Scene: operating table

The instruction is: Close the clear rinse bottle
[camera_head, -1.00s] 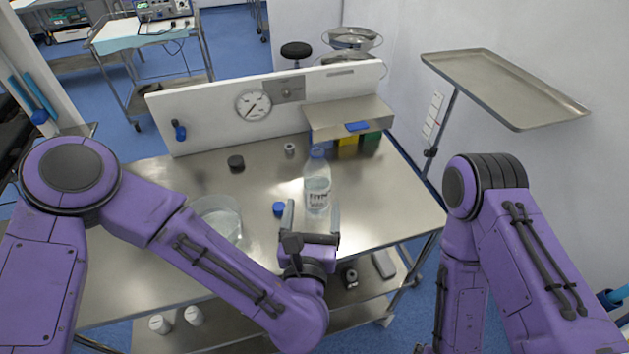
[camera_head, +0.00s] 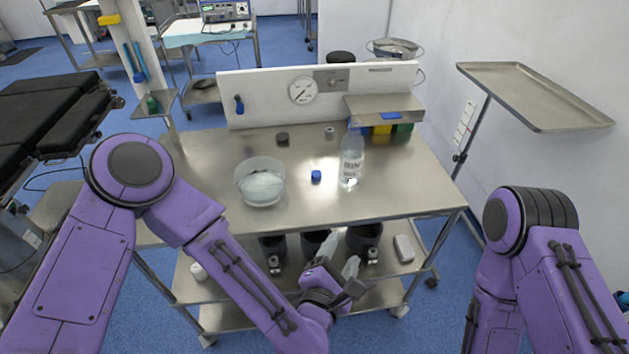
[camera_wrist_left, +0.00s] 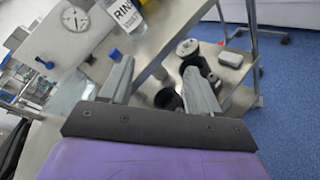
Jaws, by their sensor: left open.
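The clear rinse bottle (camera_head: 351,160) stands upright on the steel table (camera_head: 215,155), right of its middle, with a printed label. Its lower part shows at the top of the left wrist view (camera_wrist_left: 128,18). Whether its mouth is bare is too small to tell against the coloured bins behind. A small blue cap (camera_head: 316,176) lies on the table just left of the bottle, and also shows in the left wrist view (camera_wrist_left: 115,55). My left gripper (camera_head: 340,257) is open and empty, in front of the table's near edge, apart from bottle and cap. My right gripper is out of view.
A clear bowl (camera_head: 260,182) stands left of the cap. A dark round piece (camera_head: 282,138) and a small metal piece (camera_head: 329,132) lie farther back. A white panel (camera_head: 265,95) and a steel shelf (camera_head: 385,106) close off the back. The near tabletop is clear.

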